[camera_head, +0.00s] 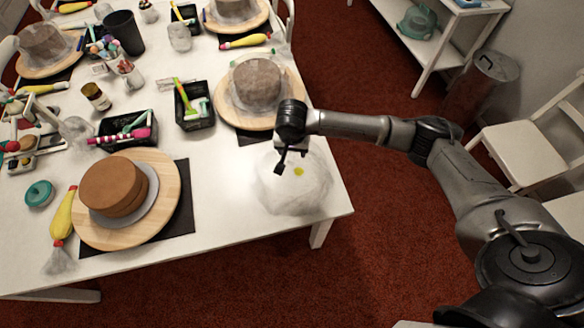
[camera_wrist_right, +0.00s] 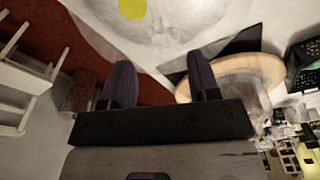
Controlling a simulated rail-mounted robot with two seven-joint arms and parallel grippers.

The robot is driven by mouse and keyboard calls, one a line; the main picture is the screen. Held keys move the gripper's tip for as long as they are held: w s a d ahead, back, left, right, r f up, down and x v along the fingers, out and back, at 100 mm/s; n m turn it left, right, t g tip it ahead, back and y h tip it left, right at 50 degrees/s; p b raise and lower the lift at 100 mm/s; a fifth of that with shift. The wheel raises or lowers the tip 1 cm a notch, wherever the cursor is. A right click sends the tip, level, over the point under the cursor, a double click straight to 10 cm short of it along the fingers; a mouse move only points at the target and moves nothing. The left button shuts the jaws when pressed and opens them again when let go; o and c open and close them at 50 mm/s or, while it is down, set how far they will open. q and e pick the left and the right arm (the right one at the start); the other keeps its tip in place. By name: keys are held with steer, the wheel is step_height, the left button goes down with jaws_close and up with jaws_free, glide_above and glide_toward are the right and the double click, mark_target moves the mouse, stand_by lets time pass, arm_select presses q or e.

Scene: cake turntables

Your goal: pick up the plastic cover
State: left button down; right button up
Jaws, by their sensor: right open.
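The plastic cover (camera_head: 298,190) is a whitish, see-through, dome-like piece with a yellow spot. It rests on the white table near its right front corner. In the right wrist view the cover (camera_wrist_right: 185,22) fills the top middle, its yellow spot cut by the upper edge. My right gripper (camera_head: 282,166) is over the far side of the cover, and I cannot tell whether it touches it. In the right wrist view its two dark fingers (camera_wrist_right: 161,75) are spread apart with nothing between them. My left gripper is not in view.
A cake on a wooden turntable (camera_head: 165,222) stands at the front left of the white table (camera_head: 232,215). A wrapped cake on another turntable (camera_head: 230,110) is just behind my right gripper. Black tool bins (camera_head: 195,119) stand mid-table. A chair (camera_head: 505,150) is at the right.

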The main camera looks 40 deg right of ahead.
mark_target(292, 158)
steer(key=shift+w+f, duration=0.15)
steer(key=shift+f, duration=2.15)
steer(key=shift+w+d+f, duration=0.1)
steer(key=shift+d+f, duration=0.05)
steer(key=shift+f, duration=0.6)
steer(key=shift+c, duration=0.4)
jaws_close()
